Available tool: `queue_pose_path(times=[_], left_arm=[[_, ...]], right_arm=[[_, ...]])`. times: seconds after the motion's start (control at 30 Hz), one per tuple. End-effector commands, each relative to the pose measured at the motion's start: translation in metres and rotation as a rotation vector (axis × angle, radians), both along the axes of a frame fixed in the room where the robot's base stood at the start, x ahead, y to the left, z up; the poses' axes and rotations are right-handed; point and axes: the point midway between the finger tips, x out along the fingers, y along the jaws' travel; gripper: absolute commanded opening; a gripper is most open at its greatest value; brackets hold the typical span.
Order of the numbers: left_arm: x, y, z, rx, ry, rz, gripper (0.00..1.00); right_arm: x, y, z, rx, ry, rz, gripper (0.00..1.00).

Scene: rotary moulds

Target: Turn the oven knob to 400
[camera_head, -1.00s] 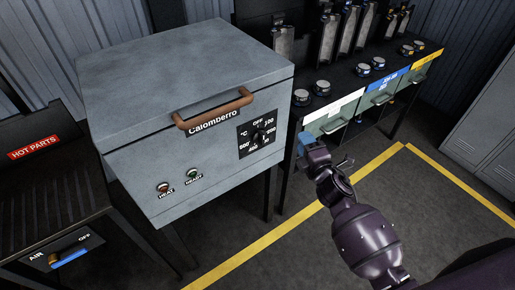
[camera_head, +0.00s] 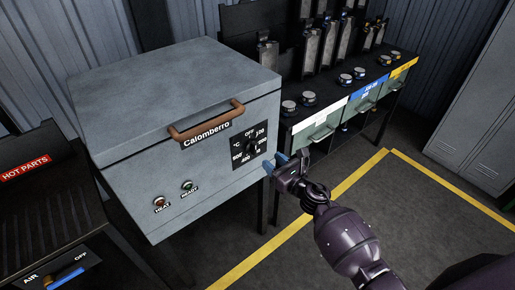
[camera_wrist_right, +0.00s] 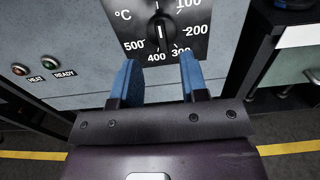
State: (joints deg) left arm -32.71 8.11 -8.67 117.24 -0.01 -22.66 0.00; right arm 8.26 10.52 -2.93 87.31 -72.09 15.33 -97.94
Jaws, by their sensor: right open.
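The oven (camera_head: 180,88) is a grey box with a brown handle (camera_head: 207,122) and the name Calomberro. Its black knob (camera_head: 252,147) sits on a black dial plate marked OFF at the top and 400 near the bottom. The knob also shows in the right wrist view (camera_wrist_right: 162,31); a pale mark shows at its upper end, too small to read surely. My right gripper (camera_head: 275,161) is open and empty, just right of and below the knob. In the right wrist view its blue fingers (camera_wrist_right: 159,62) are apart, below the knob and not around it. My left gripper is out of view.
HEAT (camera_head: 159,203) and READY (camera_head: 187,185) lights sit on the oven's lower front. A black HOT PARTS bin (camera_head: 40,215) stands at left. A rack with drawers (camera_head: 318,132) stands to the right. Yellow lines mark the open floor.

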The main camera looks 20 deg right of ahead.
Motion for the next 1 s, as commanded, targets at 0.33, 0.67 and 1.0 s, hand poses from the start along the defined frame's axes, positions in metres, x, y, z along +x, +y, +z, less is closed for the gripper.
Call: queue_pose_path(times=[0.33,0.67,1.0], left_arm=[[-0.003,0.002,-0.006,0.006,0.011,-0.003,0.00],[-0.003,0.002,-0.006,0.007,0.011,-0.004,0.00],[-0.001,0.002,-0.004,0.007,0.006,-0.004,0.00]], right_arm=[[0.054,0.020,-0.001,0.004,0.001,0.000,0.40],[0.074,0.027,0.000,0.004,0.001,-0.001,0.40],[0.075,0.027,0.000,0.004,0.001,-0.001,0.30]])
